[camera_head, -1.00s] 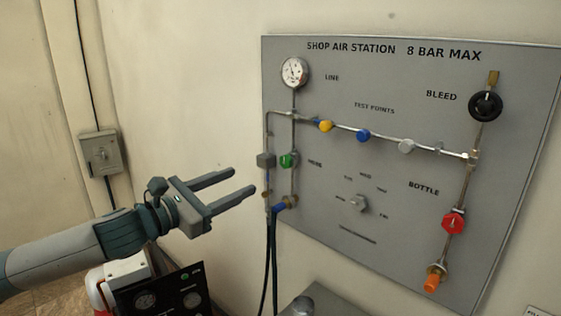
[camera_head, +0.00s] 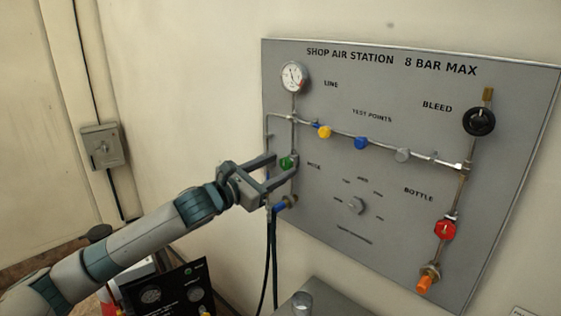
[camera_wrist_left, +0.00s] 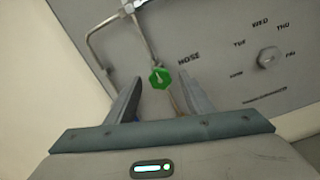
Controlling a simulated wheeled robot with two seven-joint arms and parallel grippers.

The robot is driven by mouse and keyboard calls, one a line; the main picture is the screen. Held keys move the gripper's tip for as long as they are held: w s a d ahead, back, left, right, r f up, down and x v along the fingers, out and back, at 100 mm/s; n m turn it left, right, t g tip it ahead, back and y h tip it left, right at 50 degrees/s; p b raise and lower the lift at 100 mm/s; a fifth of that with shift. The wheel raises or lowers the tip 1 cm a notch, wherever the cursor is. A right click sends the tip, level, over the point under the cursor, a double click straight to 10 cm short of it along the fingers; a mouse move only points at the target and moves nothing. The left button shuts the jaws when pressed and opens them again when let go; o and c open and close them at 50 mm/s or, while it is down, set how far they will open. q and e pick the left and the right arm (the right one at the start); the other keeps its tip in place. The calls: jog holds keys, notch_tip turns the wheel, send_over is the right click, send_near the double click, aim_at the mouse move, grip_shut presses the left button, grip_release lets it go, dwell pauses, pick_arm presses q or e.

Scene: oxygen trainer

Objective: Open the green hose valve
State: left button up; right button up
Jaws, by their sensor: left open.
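The green hose valve (camera_head: 287,162) is a small green knob on the vertical pipe at the left of the grey panel, beside the word HOSE. It also shows in the left wrist view (camera_wrist_left: 160,78), with a pale mark on its face. My left gripper (camera_head: 284,164) is open at the valve. In the wrist view its two fingers (camera_wrist_left: 160,88) reach up on either side, with the knob between and slightly beyond their tips. I cannot tell whether either finger touches it. My right gripper is in neither view.
The grey panel (camera_head: 330,200) also carries a line gauge (camera_head: 293,77), test-point caps in yellow (camera_head: 324,132), blue (camera_head: 361,143) and grey (camera_head: 402,155), a black bleed knob (camera_head: 479,121), a red bottle valve (camera_head: 445,230) and a dial (camera_head: 356,206). Dark hoses (camera_head: 271,260) hang below the green valve.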

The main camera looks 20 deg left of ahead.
pick_arm(q)
jog(key=shift+x, duration=0.8)
jog(key=c, duration=1.1)
jog(key=shift+o, duration=0.2)
